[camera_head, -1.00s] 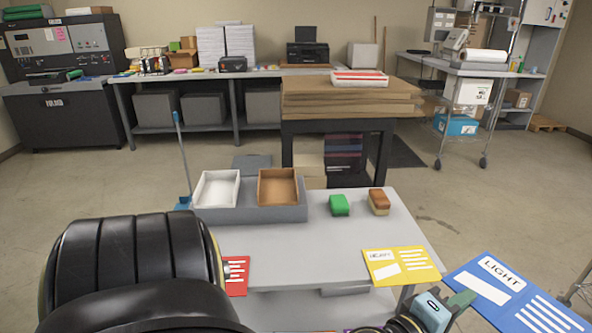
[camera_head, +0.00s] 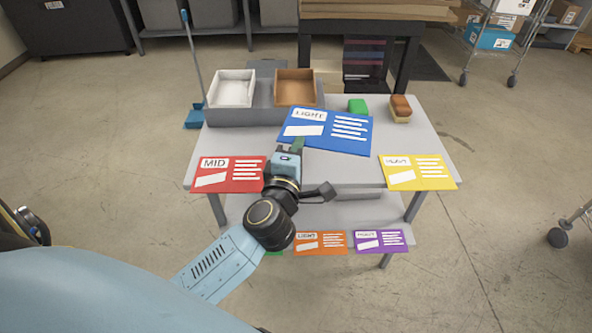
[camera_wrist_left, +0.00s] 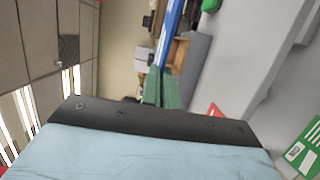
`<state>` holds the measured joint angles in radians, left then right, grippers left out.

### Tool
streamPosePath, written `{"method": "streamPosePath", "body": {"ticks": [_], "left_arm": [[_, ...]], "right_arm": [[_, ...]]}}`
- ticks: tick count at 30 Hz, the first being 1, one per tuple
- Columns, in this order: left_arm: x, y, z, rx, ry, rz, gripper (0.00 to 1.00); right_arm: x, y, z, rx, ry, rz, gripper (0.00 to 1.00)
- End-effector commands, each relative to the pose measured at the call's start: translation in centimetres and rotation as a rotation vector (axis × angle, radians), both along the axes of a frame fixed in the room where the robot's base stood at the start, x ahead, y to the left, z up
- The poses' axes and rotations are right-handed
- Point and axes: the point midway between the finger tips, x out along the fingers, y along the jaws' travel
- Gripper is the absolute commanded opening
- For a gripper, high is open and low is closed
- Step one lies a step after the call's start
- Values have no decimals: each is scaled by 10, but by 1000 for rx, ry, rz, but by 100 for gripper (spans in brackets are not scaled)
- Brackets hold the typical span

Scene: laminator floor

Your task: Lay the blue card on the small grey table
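The blue card (camera_head: 338,132), marked LIGHT, is held over the small grey table (camera_head: 235,142), its white label facing up. In the head view it appears over the middle of the top; I cannot tell the exact gap below it. My left gripper (camera_head: 297,146) is shut on the card's near edge. In the left wrist view the green fingers (camera_wrist_left: 162,89) are close together with the blue card (camera_wrist_left: 171,28) seen nearly edge-on beyond them. My right gripper is not in view.
A grey tray with a white box (camera_head: 232,88) and a brown box (camera_head: 295,87) stands at the table's back left. A green block (camera_head: 357,106) and a brown block (camera_head: 401,109) stand at back right. A red card (camera_head: 232,174) and a yellow card (camera_head: 418,172) are at the front edge.

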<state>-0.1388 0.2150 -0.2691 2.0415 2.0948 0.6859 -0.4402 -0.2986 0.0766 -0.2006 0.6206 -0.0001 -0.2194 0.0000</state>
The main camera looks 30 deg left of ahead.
Motion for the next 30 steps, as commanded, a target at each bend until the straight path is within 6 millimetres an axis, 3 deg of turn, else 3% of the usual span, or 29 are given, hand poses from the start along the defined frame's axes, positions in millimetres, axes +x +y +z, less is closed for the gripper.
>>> {"method": "streamPosePath", "body": {"ticks": [1,6,14,19,23,30], "left_arm": [[5,9,-18,-12,7,59,0],[11,29,-60,-7,7,193,0],[11,33,-92,0,2,257,0],[11,34,-126,3,1,261,0],[11,34,-146,2,0,261,0],[12,34,-164,2,0,260,0]], "right_arm": [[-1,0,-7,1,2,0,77],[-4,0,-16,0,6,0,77],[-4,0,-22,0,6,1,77],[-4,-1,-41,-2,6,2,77],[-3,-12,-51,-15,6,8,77],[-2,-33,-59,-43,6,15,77]]}}
